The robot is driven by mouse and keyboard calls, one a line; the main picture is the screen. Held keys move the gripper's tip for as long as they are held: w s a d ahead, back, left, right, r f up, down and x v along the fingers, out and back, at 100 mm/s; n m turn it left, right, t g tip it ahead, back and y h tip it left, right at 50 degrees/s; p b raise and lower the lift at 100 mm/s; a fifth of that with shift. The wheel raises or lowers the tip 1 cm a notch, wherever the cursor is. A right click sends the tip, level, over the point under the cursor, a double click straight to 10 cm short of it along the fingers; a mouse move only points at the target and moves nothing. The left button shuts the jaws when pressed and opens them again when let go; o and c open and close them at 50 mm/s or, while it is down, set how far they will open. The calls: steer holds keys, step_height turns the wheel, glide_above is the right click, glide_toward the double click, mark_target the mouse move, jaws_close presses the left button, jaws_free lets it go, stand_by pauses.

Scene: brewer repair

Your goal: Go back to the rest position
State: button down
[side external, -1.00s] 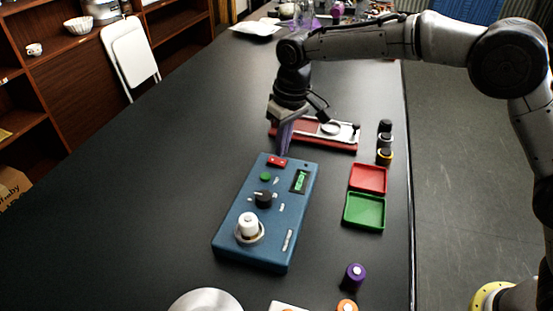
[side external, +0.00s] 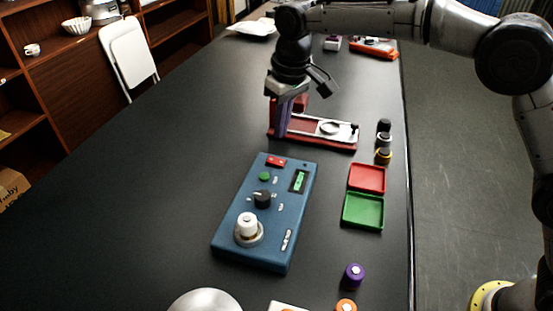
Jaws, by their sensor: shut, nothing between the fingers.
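My gripper (side external: 281,134) hangs pointing down in the side external view, shut and empty. Its fingertips appear in front of the left end of the red-and-white fixture (side external: 337,143); I cannot tell how far above the table they are. The blue control box (side external: 266,215) lies in front of my gripper, apart from it. The box has a red switch (side external: 276,162), a green button (side external: 264,176), a black knob (side external: 262,199), a small green display (side external: 299,181) and a white capped piece (side external: 248,224) in a round seat.
A red tray (side external: 353,180) and a green tray (side external: 346,222) sit right of the box. A purple cylinder (side external: 354,276) and an orange one (side external: 346,306) are at the front. The table's left side is clear.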

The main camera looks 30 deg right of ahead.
steer(key=s+d+r+m+t, duration=0.1)
steer(key=s+d+r, duration=0.3)
steer(key=d+r, duration=0.25)
steer(key=s+d+r+m+t, duration=0.1)
steer(key=s+d+r, duration=0.35)
steer(key=r, duration=0.25)
steer(key=s+d+r+m+t, duration=0.1)
steer(key=s+d+t, duration=0.1)
steer(key=s+d, duration=0.8)
steer(key=s+f, duration=1.2)
steer(key=s, duration=0.3)
steer(key=shift+s+d+f, duration=0.15)
steer(key=shift+s+d, duration=0.2)
steer(key=shift+d, duration=0.05)
